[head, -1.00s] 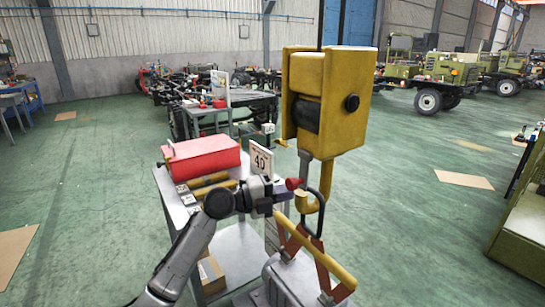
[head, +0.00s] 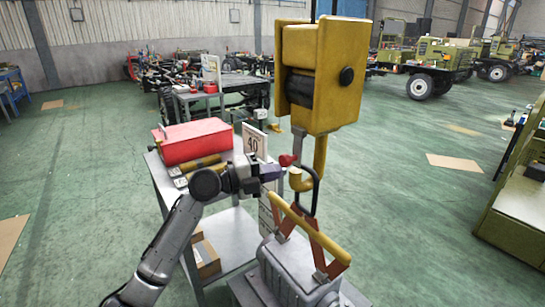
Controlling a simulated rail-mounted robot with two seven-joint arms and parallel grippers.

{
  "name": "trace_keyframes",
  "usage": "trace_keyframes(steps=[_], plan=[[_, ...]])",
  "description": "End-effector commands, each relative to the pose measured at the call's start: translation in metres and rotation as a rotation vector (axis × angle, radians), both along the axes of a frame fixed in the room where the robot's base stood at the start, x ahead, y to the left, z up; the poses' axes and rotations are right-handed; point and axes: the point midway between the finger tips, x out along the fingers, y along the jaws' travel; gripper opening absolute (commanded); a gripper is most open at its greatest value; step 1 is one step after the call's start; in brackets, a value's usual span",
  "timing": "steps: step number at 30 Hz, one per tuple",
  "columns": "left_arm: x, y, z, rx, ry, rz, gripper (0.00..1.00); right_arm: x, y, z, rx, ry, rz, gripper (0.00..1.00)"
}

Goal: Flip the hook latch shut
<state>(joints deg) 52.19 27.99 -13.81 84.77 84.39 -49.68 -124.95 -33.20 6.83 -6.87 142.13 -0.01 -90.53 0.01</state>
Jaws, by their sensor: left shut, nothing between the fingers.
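The yellow hook (head: 319,158) hangs from the yellow hoist block (head: 332,75), its curled tip facing left. A grey latch bar (head: 298,146) hangs down on the hook's left, with a red tab (head: 288,160) at its lower end, just above and left of the hook tip. A dark ring (head: 316,186) passes through the hook's bend. My left gripper (head: 277,172) is shut and empty, pointing right, just below and left of the red tab. I cannot tell whether it touches the tab or the hook tip. My right gripper is not in view.
Below the hook, a yellow lifting bar (head: 318,232) with orange straps stands over a grey housing (head: 300,279). Behind my left gripper is a metal cart (head: 233,219) with a red box (head: 196,140) and a "40" sign (head: 254,141). Open green floor lies to the right.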

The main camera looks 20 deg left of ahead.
Motion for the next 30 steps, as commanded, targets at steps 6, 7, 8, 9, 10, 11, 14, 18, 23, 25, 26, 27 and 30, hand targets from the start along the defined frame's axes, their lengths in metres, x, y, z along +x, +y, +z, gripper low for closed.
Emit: trace_keyframes(steps=[6,7,8,9,10,11,14,18,23,25,26,27,30], plan=[[-0.029,0.025,-0.003,0.004,0.002,-0.001,0.00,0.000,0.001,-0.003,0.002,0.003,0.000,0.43],[-0.033,0.030,-0.005,0.003,0.003,0.000,0.00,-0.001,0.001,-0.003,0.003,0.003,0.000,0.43],[-0.037,0.034,-0.005,0.003,0.003,0.000,0.00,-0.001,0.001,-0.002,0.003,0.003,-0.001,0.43],[-0.042,0.039,-0.006,0.002,0.003,-0.001,0.00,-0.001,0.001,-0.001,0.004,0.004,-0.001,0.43],[-0.046,0.043,-0.006,0.003,0.003,0.000,0.00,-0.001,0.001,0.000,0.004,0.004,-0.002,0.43],[-0.049,0.047,-0.007,0.003,0.003,0.000,0.00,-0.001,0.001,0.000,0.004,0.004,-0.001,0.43],[-0.059,0.057,-0.009,0.003,0.003,-0.001,0.00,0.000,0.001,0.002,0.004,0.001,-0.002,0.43],[-0.070,0.068,-0.011,0.002,0.003,-0.002,0.00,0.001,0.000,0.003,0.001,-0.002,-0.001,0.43],[-0.076,0.075,-0.011,0.002,0.001,-0.002,0.00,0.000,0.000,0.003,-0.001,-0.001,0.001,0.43],[-0.077,0.076,-0.011,0.002,0.001,-0.002,0.00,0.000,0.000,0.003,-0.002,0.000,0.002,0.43],[-0.077,0.076,-0.011,0.002,0.001,-0.002,0.00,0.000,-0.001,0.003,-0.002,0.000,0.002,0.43],[-0.078,0.076,-0.011,0.002,0.001,-0.002,0.00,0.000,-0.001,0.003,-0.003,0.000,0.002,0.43],[-0.078,0.076,-0.011,0.002,0.001,-0.002,0.00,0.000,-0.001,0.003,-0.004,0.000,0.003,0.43]])
